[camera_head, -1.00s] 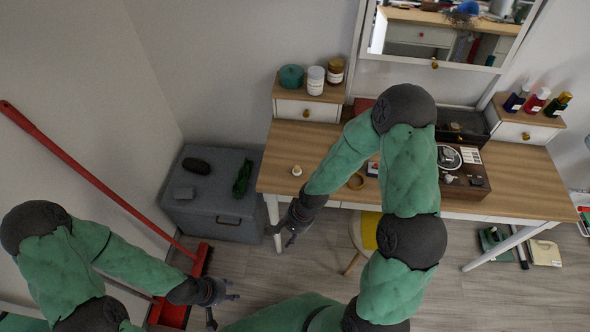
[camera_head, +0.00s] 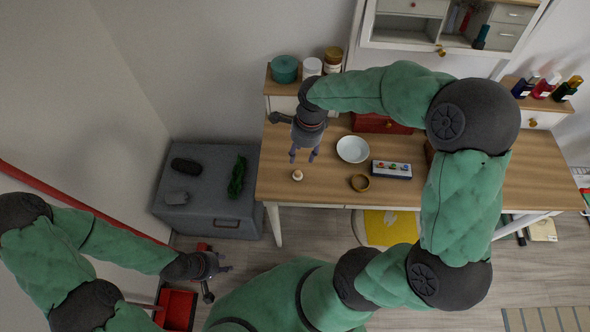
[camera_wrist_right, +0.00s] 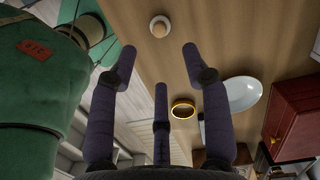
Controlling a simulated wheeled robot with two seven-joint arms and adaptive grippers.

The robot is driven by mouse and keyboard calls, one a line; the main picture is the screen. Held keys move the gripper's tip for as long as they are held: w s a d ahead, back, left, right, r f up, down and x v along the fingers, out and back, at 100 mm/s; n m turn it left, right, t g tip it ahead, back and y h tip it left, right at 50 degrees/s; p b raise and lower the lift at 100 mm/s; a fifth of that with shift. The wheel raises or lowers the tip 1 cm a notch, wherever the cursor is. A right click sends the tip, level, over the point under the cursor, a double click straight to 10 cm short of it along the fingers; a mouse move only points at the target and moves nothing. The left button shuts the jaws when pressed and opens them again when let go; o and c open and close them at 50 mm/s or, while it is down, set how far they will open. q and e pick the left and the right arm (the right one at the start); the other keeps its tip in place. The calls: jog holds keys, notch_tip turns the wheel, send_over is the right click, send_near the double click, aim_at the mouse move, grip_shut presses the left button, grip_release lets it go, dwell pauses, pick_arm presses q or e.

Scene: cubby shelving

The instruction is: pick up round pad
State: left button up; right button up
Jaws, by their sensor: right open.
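The small round pad (camera_head: 297,175), tan on top with a paler rim, lies on the wooden desktop near its left front edge. It also shows in the right wrist view (camera_wrist_right: 160,27), beyond the fingertips. My right gripper (camera_head: 303,156) is above the desk, just behind the pad, its fingers spread and empty; in the wrist view its fingertips (camera_wrist_right: 160,53) are apart, with the pad between their lines and not touched. My left gripper (camera_head: 219,279) is low at the left, away from the desk, with its fingers apart and empty.
A white bowl (camera_head: 352,149), a yellow-rimmed ring (camera_head: 360,183) and a small box (camera_head: 391,170) stand right of the pad. A red box (camera_head: 380,123) is behind them. A grey chest (camera_head: 205,215) stands left of the desk. The desktop around the pad is clear.

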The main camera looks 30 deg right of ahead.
jog(key=b, duration=0.2)
send_over(298, 172)
jog(key=f, duration=0.5)
jog(key=shift+d, duration=0.25)
jog(key=f+b, duration=0.2)
jog(key=f, duration=0.3)
jog(key=shift+a, duration=0.2)
jog(key=c, duration=1)
